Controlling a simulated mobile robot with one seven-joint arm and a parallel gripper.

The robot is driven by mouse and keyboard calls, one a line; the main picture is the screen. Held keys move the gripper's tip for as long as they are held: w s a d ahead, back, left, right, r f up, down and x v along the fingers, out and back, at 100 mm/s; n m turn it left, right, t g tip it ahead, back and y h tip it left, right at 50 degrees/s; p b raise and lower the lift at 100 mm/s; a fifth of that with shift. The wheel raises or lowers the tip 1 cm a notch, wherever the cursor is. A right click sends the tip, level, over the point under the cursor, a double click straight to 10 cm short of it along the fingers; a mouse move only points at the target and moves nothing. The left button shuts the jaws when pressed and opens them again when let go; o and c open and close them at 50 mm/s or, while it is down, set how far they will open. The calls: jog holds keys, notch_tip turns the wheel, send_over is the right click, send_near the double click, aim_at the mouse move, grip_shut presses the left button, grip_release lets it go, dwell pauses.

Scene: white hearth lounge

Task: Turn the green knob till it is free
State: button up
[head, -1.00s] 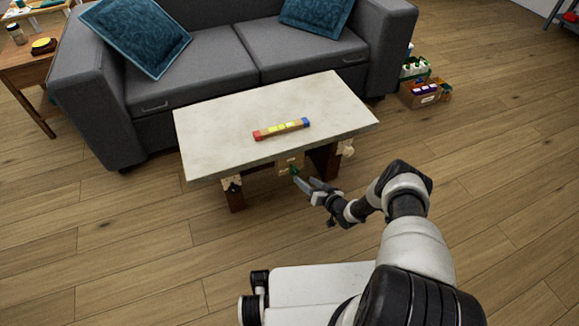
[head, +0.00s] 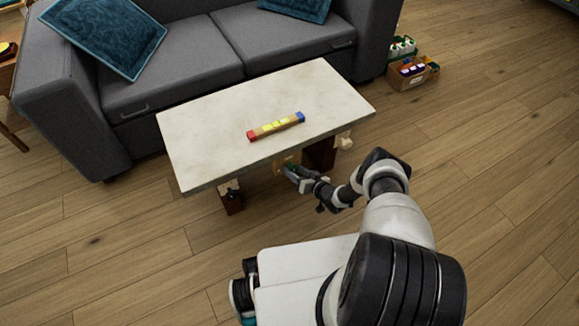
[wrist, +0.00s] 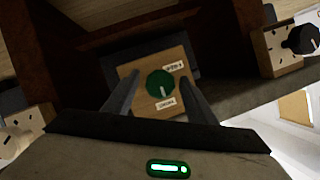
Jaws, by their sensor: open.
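The green knob (wrist: 160,83) sits on a square wooden plate (wrist: 176,104) under the table, with a white pointer line and two small labels on the plate. My gripper (wrist: 161,98) is open, with one finger on each side of the knob in the wrist view. I cannot tell whether the fingers touch it. In the head view my gripper (head: 290,174) is at the front edge of the table, and it mostly hides the knob.
The pale-topped table (head: 210,130) carries a bar with coloured ends (head: 276,126). A black knob (wrist: 302,39) on a wooden block is at right in the wrist view, and another block (wrist: 14,132) is at left. A grey sofa (head: 185,65) stands behind.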

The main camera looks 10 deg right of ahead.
jog(key=shift+w, duration=0.1)
jog(key=c, duration=1)
jog(key=shift+c, duration=0.2)
